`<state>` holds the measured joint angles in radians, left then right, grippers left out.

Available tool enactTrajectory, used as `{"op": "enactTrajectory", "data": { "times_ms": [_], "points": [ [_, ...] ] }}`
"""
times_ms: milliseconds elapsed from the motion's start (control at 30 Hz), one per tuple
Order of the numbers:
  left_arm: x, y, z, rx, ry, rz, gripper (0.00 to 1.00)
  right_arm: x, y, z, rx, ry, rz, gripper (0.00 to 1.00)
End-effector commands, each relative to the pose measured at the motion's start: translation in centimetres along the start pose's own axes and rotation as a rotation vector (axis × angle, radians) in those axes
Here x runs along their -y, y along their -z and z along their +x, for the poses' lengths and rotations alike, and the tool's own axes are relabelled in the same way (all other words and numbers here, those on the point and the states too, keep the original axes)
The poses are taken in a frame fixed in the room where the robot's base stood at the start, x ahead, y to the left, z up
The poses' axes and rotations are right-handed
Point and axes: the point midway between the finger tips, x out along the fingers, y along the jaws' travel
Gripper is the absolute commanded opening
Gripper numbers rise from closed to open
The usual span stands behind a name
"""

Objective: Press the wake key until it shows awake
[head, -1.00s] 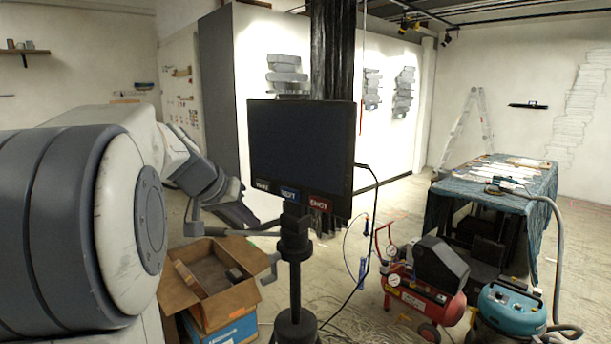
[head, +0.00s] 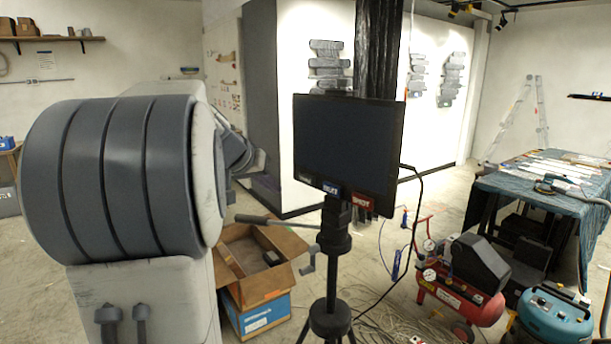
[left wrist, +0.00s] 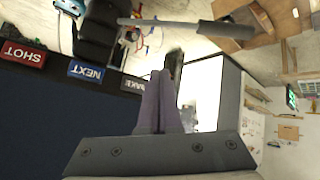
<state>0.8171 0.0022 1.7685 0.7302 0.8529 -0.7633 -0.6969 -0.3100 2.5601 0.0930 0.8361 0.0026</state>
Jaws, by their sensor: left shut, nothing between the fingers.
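A monitor with a dark, blank screen (head: 348,150) stands on a black stand. Along its lower edge sit the dark wake key (head: 304,177), the blue NEXT key (head: 330,187) and the red SHOT key (head: 362,203). In the left wrist view the wake key (left wrist: 132,84) is partly covered by my left gripper (left wrist: 165,76). Its fingers are shut with nothing between them, and the tips are beside the key; I cannot tell whether they touch. In the head view my left arm hides most of this gripper. My right gripper is not in view.
An open cardboard box (head: 262,265) stands on the floor left of the stand. A red compressor (head: 455,295), a teal vacuum (head: 550,318) and a cloth-covered table (head: 545,180) are on the right. A cable hangs from the monitor's right side.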

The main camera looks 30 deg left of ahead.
Motion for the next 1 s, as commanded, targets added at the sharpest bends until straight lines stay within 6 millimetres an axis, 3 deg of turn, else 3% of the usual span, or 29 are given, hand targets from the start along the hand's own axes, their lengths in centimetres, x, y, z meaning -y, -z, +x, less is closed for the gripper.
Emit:
{"op": "enactTrajectory", "data": {
  "times_ms": [200,500,1000],
  "points": [
    [-1.9,1.8,2.0,0.004,-0.003,0.001,0.0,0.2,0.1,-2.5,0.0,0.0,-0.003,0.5],
    [-2.9,2.8,3.9,0.001,-0.001,0.0,0.0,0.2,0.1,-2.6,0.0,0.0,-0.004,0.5],
    [-3.0,2.9,4.0,0.0,0.0,-0.001,0.0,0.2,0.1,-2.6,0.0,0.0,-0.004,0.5]
  ]
}}
